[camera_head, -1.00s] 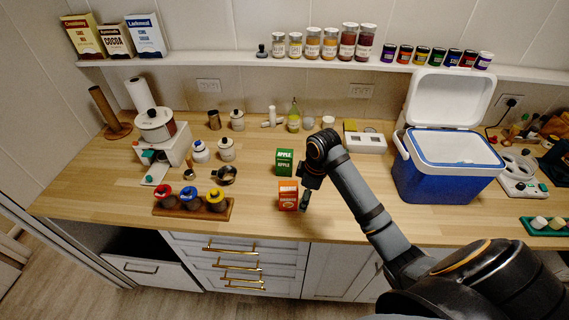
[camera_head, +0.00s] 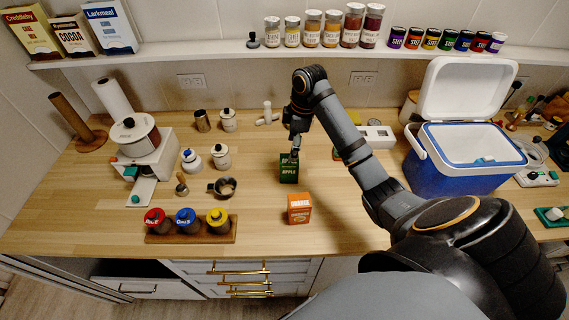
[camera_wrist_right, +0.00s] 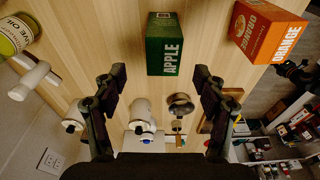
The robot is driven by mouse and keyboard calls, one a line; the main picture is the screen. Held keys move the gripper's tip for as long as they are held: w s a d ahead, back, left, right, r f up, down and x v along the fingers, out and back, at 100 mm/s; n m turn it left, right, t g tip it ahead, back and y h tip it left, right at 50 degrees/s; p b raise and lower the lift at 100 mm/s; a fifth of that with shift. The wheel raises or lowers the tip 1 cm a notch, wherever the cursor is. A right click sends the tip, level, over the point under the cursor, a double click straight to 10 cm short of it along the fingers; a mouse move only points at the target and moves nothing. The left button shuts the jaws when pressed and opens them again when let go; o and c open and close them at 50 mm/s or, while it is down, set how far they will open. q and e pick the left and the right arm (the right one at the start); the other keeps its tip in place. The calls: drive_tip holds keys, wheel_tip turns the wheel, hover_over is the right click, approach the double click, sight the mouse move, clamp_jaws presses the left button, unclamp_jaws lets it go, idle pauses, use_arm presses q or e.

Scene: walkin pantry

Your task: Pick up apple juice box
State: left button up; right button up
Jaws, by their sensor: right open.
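The green apple juice box (camera_head: 288,171) stands upright on the wooden counter, behind the orange juice box (camera_head: 299,208). My right gripper (camera_head: 295,143) is at the back side of the apple box, by its top, and partly overlaps it in the head view. In the right wrist view the gripper (camera_wrist_right: 160,76) is open and empty. The apple box (camera_wrist_right: 165,45) lies ahead of the fingertips, roughly centred between them, and the orange box (camera_wrist_right: 262,32) is off to the right. My left gripper is not in view.
A blue cooler (camera_head: 440,175) with its lid up stands at the right. A wooden rack (camera_head: 190,237) with red, blue and yellow-topped jars is front left. A metal cup (camera_head: 222,187) sits left of the apple box. Bare counter lies between the cup and the juice boxes.

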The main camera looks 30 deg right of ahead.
sight(287, 166)
drive_tip(key=f+b, duration=0.2)
drive_tip(key=shift+s+a+f, duration=0.2)
drive_tip(key=shift+s+f, duration=0.15)
drive_tip(key=shift+s, duration=0.05)
drive_tip(key=shift+w+a+f, duration=0.1)
drive_tip(key=shift+w+f, duration=0.15)
drive_tip(key=shift+f, duration=0.3)
drive_tip(key=shift+w+a+f, duration=0.1)
drive_tip(key=shift+w+f, duration=0.15)
drive_tip(key=shift+f, duration=0.3)
drive_tip(key=shift+a+f+p, duration=0.25)
drive_tip(key=shift+f+p, duration=0.35)
drive_tip(key=shift+f, duration=0.3)
drive_tip(key=f, duration=0.3)
drive_tip(key=shift+w+a+f, duration=0.1)
drive_tip(key=shift+a, duration=0.1)
drive_tip(key=shift+w+f, duration=0.1)
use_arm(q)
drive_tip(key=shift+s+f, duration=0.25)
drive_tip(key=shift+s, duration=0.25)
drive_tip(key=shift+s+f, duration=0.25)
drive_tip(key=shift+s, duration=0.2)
use_arm(e)
drive_tip(key=c, duration=1.5)
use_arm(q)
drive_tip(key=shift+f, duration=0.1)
